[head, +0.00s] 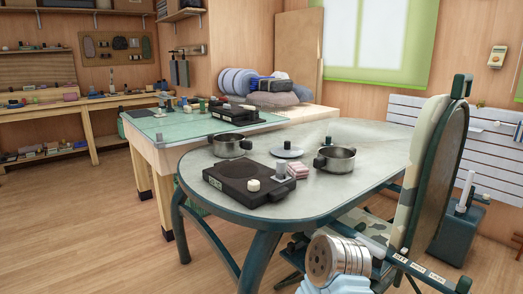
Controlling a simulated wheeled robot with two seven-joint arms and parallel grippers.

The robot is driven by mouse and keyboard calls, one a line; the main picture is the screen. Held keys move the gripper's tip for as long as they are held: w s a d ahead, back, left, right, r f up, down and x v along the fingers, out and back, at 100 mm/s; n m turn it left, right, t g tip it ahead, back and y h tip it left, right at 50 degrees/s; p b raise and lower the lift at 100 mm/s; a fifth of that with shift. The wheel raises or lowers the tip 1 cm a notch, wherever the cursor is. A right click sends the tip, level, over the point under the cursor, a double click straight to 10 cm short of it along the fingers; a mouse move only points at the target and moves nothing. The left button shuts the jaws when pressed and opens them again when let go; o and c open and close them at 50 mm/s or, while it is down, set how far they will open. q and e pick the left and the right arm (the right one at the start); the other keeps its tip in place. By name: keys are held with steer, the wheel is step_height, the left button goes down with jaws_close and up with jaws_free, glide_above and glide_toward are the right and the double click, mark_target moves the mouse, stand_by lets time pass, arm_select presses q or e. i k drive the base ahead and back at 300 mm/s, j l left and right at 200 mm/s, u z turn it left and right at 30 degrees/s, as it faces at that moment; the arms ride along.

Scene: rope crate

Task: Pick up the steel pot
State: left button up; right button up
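Two steel pots stand upright on the grey oval table (360,195). One pot (230,147) is at the table's back left edge. The other pot (337,158), with dark handles, stands to the right of the middle and looks open and empty. I cannot tell which of the two the task means. A round metal lid (287,151) with a knob lies between them. Neither gripper's fingers show in the head view, and nothing is touching the pots.
A black portable hotplate (240,183) with a pale knob sits at the table's front left. A small pink stack (298,171) lies beside it. A chair (431,165) stands close at the table's right. A green-topped workbench (185,127) is behind. Floor at left is clear.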

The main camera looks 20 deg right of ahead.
mark_target(227, 145)
steer(key=i+j+z, duration=0.3)
steer(key=z, duration=0.15)
steer(key=i+j+z, duration=0.25)
steer(key=j+z, duration=0.25)
